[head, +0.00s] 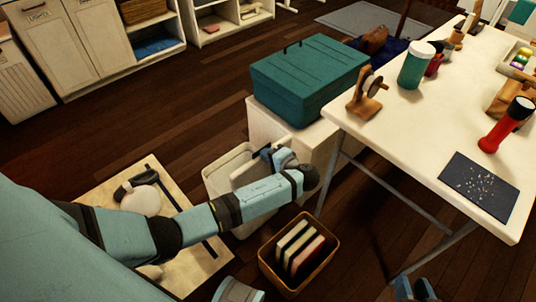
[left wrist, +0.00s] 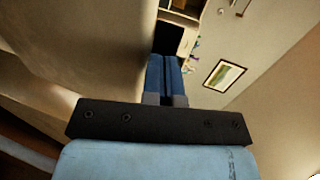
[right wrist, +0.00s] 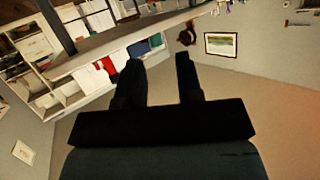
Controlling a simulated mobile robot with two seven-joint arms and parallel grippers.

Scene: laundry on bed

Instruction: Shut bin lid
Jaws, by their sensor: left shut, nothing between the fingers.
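The cream bin (head: 215,185) stands on the floor left of the white cabinet. Its pale lid (head: 246,174) appears raised at a tilt, partly hidden by my left arm. My left gripper (head: 268,155) is shut and empty, at the back right of the bin beside the lid. In the left wrist view the closed fingers (left wrist: 166,75) lie close to a large beige surface (left wrist: 100,50), likely the lid; I cannot tell whether they touch it. My right gripper (right wrist: 166,75) is open and empty; it also shows at the bottom of the head view (head: 415,287), away from the bin.
A teal box (head: 308,85) sits on the white cabinet (head: 300,145) behind the bin. A wooden box of books (head: 268,262) stands in front. The white table (head: 420,140) with several items is at right. A low pale platform (head: 205,262) is at left.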

